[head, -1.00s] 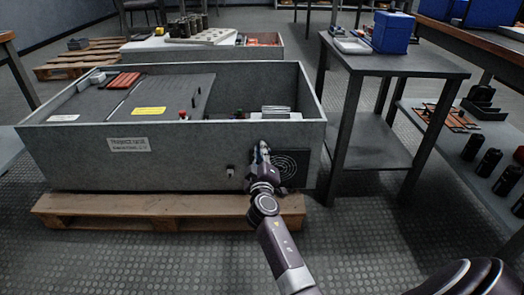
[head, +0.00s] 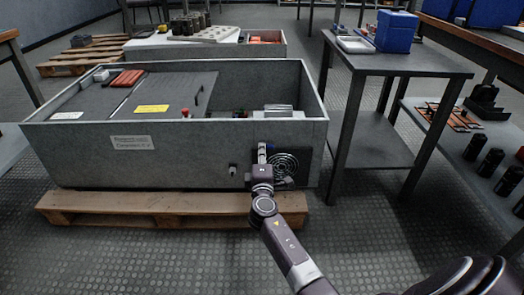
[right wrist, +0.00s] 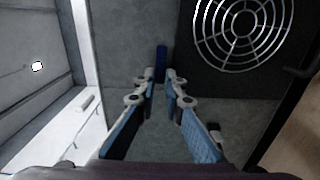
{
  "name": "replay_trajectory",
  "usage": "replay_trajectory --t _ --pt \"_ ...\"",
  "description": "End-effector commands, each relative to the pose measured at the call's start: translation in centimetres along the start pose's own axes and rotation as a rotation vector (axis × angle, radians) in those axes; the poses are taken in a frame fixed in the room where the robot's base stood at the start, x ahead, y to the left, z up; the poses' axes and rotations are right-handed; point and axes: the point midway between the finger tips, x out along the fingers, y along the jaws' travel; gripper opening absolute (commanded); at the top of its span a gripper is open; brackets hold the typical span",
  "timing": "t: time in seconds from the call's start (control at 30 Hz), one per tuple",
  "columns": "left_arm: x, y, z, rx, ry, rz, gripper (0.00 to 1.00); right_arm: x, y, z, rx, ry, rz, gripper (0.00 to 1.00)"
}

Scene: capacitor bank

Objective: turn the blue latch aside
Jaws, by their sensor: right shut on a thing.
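The blue latch (right wrist: 161,62) is on the front wall of the grey metal cabinet, beside the round fan grille. In the head view a small blue part of the latch (head: 271,148) shows at the tip of my right gripper (head: 262,154). In the right wrist view my right gripper (right wrist: 159,76) has its two fingers close together at the latch's near end, shut on it. The latch's far end sticks out beyond the fingertips. My left gripper is in neither current view.
The cabinet (head: 80,155) stands on a wooden pallet (head: 130,203). The fan grille (right wrist: 244,30) is right of the latch. A dark table (head: 405,62) with a blue bin (head: 396,32) stands to the right. The floor in front is clear.

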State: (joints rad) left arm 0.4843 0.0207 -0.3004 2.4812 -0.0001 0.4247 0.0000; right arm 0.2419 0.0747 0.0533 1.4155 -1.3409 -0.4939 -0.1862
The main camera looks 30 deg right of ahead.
Motion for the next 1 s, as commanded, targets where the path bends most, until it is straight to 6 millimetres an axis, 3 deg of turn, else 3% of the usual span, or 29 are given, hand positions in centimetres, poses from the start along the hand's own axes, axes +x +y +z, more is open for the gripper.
replay_trajectory --t 0.53,0.57,0.7,1.0 --pt "0.00 -0.01 0.12 0.000 -0.003 0.000 0.40 0.00 0.00 -0.18 -0.024 0.004 0.001 0.00" --pt "-0.01 -0.01 0.12 0.000 -0.003 0.000 0.40 0.00 0.00 -0.19 -0.024 0.004 0.001 0.12" --pt "-0.01 -0.01 0.15 0.001 -0.003 0.000 0.40 0.00 -0.01 -0.14 -0.023 0.003 0.001 0.27" --pt "-0.08 -0.04 0.35 0.002 -0.010 0.001 0.40 -0.16 -0.07 -0.07 -0.022 0.002 0.000 0.27"
